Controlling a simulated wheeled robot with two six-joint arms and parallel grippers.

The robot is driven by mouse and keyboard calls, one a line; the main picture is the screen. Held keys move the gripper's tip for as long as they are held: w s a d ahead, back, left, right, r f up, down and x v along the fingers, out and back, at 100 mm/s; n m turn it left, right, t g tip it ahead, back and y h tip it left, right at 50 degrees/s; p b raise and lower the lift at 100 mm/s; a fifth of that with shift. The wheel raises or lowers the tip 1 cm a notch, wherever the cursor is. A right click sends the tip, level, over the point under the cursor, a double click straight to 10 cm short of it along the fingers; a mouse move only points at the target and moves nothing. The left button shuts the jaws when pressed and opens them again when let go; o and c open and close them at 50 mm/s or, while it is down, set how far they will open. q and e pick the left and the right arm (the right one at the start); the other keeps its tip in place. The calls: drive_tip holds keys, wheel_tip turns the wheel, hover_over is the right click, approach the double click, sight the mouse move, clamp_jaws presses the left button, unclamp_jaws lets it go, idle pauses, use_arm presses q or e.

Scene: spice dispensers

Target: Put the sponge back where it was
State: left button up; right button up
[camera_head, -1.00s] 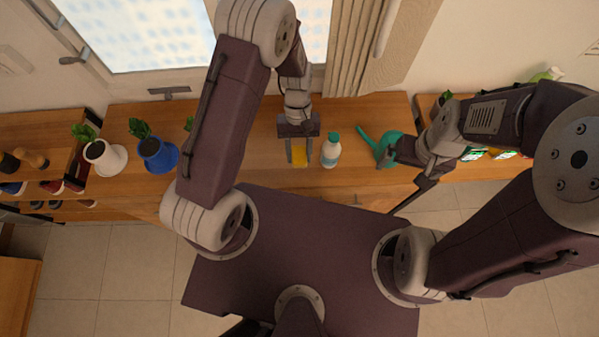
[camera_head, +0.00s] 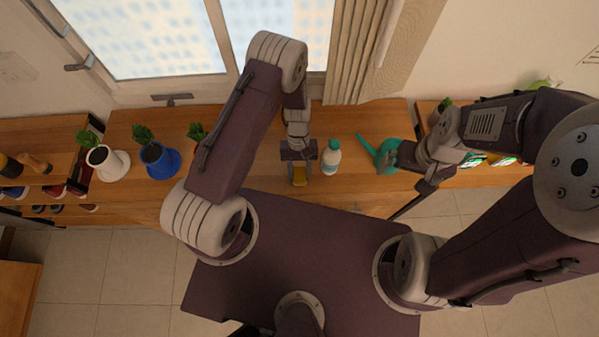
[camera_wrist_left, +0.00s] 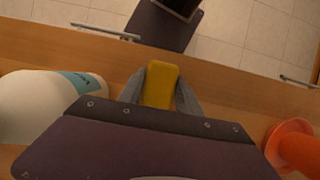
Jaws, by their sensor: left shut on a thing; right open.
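The yellow sponge (camera_head: 299,176) is held between the fingers of my left gripper (camera_head: 299,174), over the front part of the wooden counter. In the left wrist view the sponge (camera_wrist_left: 160,85) sits between the two grey fingers, with the wooden surface (camera_wrist_left: 235,85) beyond it. I cannot tell whether it touches the wood. My right gripper (camera_head: 418,196) is at the right, near the counter's front edge, and is empty.
A white bottle with a teal cap (camera_head: 331,157) stands close to the right of my left gripper. A teal watering can (camera_head: 387,155) is further right. White (camera_head: 108,162) and blue (camera_head: 159,159) plant pots stand at the left. An orange object (camera_wrist_left: 295,150) shows in the wrist view.

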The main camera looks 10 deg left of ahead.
use_arm(q)
drive_tip(key=shift+f, duration=0.2)
drive_tip(key=o, duration=1.3)
drive_tip(key=shift+r, duration=0.1)
drive_tip(key=shift+r, duration=0.25)
drive_tip(key=b+v, duration=0.1)
drive_tip(key=v, duration=1.1)
drive_tip(key=shift+a+b, duration=0.1)
drive_tip(key=shift+b, duration=0.25)
